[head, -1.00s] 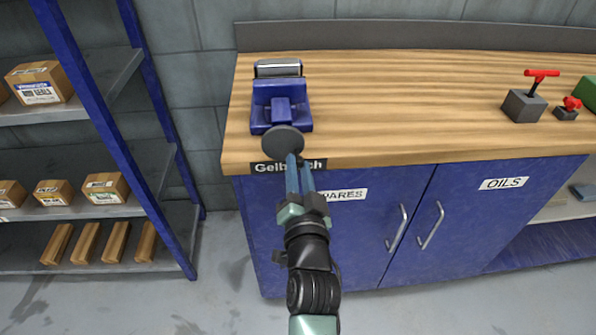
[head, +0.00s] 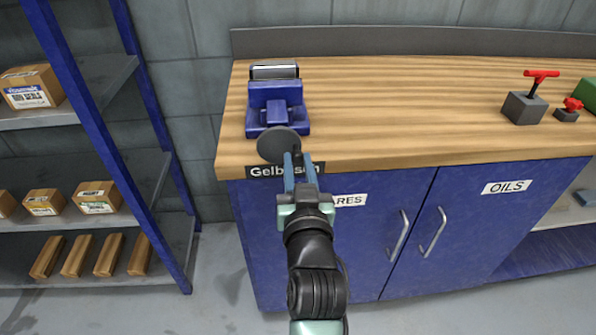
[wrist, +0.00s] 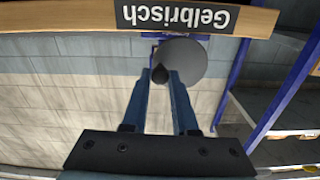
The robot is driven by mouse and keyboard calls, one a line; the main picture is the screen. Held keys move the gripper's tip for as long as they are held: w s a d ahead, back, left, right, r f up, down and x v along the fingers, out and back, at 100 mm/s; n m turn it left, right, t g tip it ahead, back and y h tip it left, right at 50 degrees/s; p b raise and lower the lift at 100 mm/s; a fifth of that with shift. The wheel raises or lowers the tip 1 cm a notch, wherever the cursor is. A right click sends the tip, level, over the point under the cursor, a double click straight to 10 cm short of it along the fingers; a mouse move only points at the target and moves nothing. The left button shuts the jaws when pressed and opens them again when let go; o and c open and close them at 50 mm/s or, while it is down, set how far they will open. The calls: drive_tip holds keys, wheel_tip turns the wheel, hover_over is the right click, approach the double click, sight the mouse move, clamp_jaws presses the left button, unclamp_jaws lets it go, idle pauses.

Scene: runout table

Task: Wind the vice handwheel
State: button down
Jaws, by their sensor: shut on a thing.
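The blue vice (head: 276,100) stands on the wooden bench's left front corner. Its handwheel, a dark grey disc (head: 277,145), faces out at the bench's front edge, and also shows in the wrist view (wrist: 188,60). A small black handle knob (wrist: 160,73) stands out from the disc's face near its rim. My gripper (head: 297,158) reaches up from below, with its blue fingers on either side of the knob, shut on it. In the wrist view my gripper (wrist: 161,78) covers part of the disc's lower side.
The bench (head: 400,110) carries a grey block with a red handle (head: 526,103) and a smaller red-knobbed piece (head: 569,109) at right. A "Gelbrisch" label (wrist: 185,17) is on the bench edge beside the wheel. A blue-framed shelf (head: 110,140) with boxes stands left.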

drive_tip(key=shift+r, duration=0.1)
drive_tip(key=shift+r+n, duration=0.15)
drive_tip(key=shift+n, duration=0.45)
drive_tip(key=c, duration=0.8)
unclamp_jaws()
